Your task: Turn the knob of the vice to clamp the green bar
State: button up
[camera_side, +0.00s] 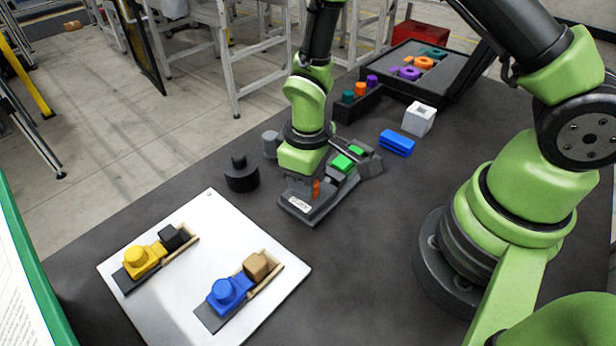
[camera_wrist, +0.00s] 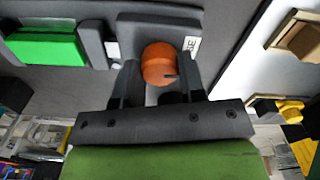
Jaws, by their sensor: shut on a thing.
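The vice (camera_side: 312,209) is a grey fixture in the middle of the dark table. The green bar (camera_side: 342,163) lies in the vice between its grey blocks; it also shows at the upper left of the wrist view (camera_wrist: 45,47). The orange knob (camera_side: 316,187) sits at the vice's near end, partly hidden by my gripper in the side view. In the wrist view the knob (camera_wrist: 157,62) is round, with a dark mark on its right side. My gripper (camera_wrist: 160,78) points down at the knob and is shut on it, one finger on each side.
A white board (camera_side: 205,280) with yellow and blue fixtures lies at the front left. A black stepped cylinder (camera_side: 241,176) stands left of the vice. A blue block (camera_side: 397,143), a white cube (camera_side: 419,119) and an open case (camera_side: 455,75) are behind right.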

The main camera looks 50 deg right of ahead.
jog(key=o, duration=0.9)
jog(key=shift+o, duration=0.2)
notch_tip(320, 180, up, 10)
jog(key=s+d+r+m+t+y, duration=0.1)
jog(key=s+d+r+m+t, duration=0.1)
jog(key=s+r, duration=0.4)
jog(key=s+d+r+m+t+y, duration=0.1)
jog(key=s+r+m+t, duration=0.4)
jog(key=r, duration=0.6)
jog(key=shift+s+d+r, duration=0.25)
jog(key=shift+s+d, duration=0.2)
jog(key=shift+s, duration=0.45)
